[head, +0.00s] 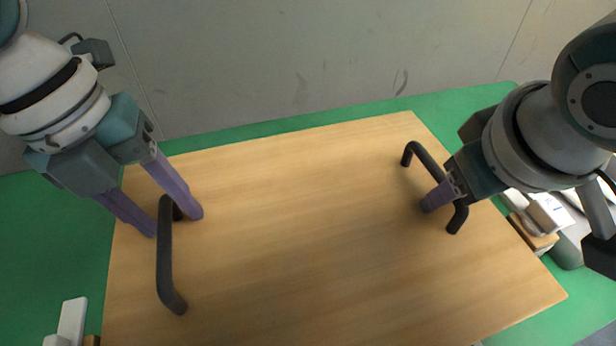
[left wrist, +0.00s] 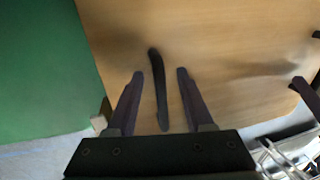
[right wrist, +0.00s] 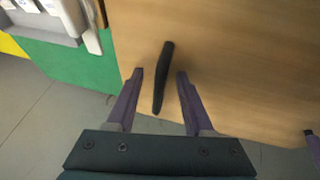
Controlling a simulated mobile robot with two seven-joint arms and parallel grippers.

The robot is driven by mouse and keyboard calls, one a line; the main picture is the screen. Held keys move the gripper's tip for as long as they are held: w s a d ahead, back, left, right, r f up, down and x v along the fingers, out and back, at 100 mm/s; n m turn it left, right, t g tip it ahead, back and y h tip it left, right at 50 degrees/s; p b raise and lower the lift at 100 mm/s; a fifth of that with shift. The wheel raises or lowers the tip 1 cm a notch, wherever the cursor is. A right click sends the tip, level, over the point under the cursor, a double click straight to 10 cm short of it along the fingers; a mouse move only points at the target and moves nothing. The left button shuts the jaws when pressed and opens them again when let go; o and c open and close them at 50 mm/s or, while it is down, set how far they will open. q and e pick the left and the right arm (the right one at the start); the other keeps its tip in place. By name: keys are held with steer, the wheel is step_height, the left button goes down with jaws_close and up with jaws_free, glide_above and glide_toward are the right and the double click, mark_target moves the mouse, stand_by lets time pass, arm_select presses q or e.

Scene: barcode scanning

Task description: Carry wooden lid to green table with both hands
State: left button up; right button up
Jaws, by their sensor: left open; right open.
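The wooden lid (head: 290,220) is a flat light-brown board with a dark bar handle near each side. It lies over the green table (head: 300,126). My left gripper (head: 178,226) is open, its two purple fingers on either side of the left handle (head: 166,265). In the left wrist view that handle (left wrist: 158,88) runs between the fingers without visible grip. My right gripper (head: 436,205) is open at the right handle (head: 423,158). In the right wrist view the handle (right wrist: 163,78) lies between its fingers. Whether fingertips touch the lid is unclear.
White items (head: 547,212) and a wooden block (head: 530,238) sit beyond the lid's right edge. A white object (head: 72,318) is at the lower left. A grey wall (head: 290,60) stands behind the table. Green surface shows free at the left.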

arm_select(q)
steer(key=shift+d+f, duration=0.1)
steer(key=shift+f, duration=0.3)
arm_select(e)
steer(key=shift+w+f, duration=0.15)
steer(key=shift+f, duration=0.25)
arm_select(q)
jaws_close()
arm_select(e)
jaws_close()
arm_select(q)
steer(key=shift+r, duration=0.1)
arm_select(e)
steer(key=shift+r, duration=0.1)
stand_by(0.4)
